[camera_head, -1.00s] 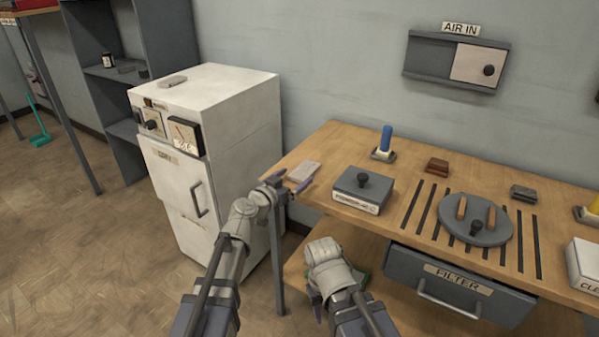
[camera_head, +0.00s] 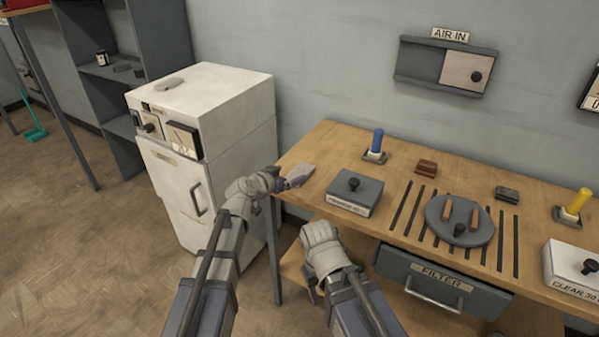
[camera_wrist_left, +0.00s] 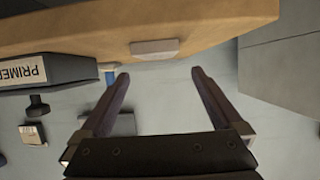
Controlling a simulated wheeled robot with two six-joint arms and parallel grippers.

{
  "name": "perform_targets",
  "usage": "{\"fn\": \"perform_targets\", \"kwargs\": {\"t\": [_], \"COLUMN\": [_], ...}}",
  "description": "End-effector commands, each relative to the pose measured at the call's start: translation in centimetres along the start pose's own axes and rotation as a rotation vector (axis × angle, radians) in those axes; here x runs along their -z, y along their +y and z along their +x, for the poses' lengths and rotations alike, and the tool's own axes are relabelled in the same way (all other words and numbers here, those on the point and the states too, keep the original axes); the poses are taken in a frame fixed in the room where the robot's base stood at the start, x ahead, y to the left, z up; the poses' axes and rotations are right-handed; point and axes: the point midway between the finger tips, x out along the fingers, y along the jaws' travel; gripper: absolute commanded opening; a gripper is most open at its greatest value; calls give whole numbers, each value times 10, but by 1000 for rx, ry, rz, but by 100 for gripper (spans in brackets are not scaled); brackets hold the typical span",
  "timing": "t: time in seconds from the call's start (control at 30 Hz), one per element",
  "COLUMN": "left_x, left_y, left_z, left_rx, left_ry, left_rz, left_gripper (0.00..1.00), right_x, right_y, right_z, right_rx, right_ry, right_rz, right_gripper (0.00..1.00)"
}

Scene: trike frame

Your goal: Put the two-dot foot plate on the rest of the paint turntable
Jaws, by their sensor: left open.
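A thin light grey plate (camera_head: 301,172) lies at the left end of the wooden bench; its dots cannot be made out. It also shows in the left wrist view (camera_wrist_left: 155,48), just beyond the fingertips. My left gripper (camera_head: 286,181) is open beside the plate at the bench edge, with empty space between its fingers (camera_wrist_left: 160,78). The paint turntable (camera_head: 478,236) is a round grey disc on the bench with two orange-brown bars and a black knob. My right gripper (camera_head: 312,290) hangs low before the bench, its fingers mostly hidden by its wrist.
The grey PRIMER box (camera_head: 355,193) stands between plate and turntable. A blue cylinder (camera_head: 377,142), brown block (camera_head: 427,167) and dark block (camera_head: 507,194) stand behind. The FILTER drawer (camera_head: 440,283) is under the bench. A white cabinet (camera_head: 215,120) stands left, with another flat plate (camera_head: 169,84) on top.

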Motion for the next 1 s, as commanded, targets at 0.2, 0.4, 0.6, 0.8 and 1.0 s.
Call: {"fn": "perform_targets", "kwargs": {"t": [0.2,0.4,0.6,0.8,1.0], "left_x": [-1,-1,-2,-1,0], "left_y": [0,0,3,3,3], "left_z": [23,28,55,75,73], "left_rx": [-1,0,-2,0,0], "left_ry": [2,2,1,2,2], "left_rz": [-1,0,1,0,0], "left_gripper": [100,100,100,100,99], "right_x": [1,1,1,2,2], "right_y": [-1,-1,-2,-3,-3], "right_z": [10,12,24,30,29], "right_rx": [0,0,0,0,0], "right_ry": [0,0,0,0,0], "right_rz": [0,0,0,0,0], "right_gripper": [50,50,50,50,50]}}
